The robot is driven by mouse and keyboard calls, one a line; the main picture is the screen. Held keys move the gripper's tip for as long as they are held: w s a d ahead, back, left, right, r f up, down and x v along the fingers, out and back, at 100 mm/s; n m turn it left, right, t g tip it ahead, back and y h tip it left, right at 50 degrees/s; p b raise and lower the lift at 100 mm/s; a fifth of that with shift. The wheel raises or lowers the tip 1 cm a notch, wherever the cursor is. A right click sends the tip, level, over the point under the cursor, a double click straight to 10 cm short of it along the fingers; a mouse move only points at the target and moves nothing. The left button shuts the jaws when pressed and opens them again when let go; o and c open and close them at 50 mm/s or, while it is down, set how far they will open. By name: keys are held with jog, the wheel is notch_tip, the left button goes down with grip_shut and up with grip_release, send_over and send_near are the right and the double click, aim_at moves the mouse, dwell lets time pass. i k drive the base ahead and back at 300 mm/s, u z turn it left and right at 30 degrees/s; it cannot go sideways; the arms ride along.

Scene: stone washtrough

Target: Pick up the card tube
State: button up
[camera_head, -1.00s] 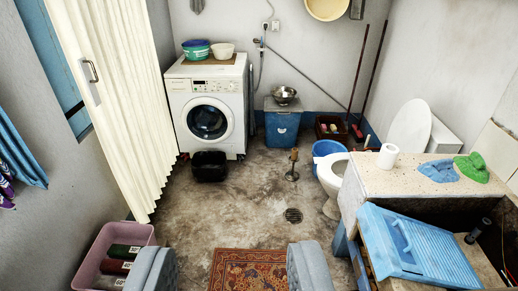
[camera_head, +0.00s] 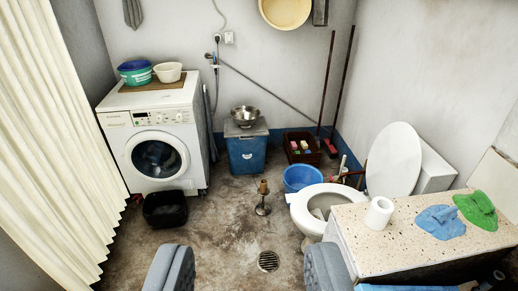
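A small brown upright piece (camera_head: 263,187), which looks like the card tube, sits on top of a small metal stand on the floor near the middle of the view. It is too small to see whether it is hollow. My gripper (camera_head: 249,266) shows at the bottom as two grey padded fingers, wide apart and empty. The brown piece is beyond the fingers, between them in the picture and not touched.
A toilet (camera_head: 312,207) and a blue basin (camera_head: 301,178) stand right of the stand. A speckled counter (camera_head: 400,250) with a white roll (camera_head: 379,212) is at lower right. A washing machine (camera_head: 152,140) and black bin (camera_head: 165,209) are left. Floor around the drain (camera_head: 268,261) is clear.

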aim_at(263, 187)
jog(key=u, duration=0.05)
jog(key=i, duration=2.5)
jog(key=u, duration=0.45)
jog(key=i, duration=0.8)
jog(key=u, duration=0.15)
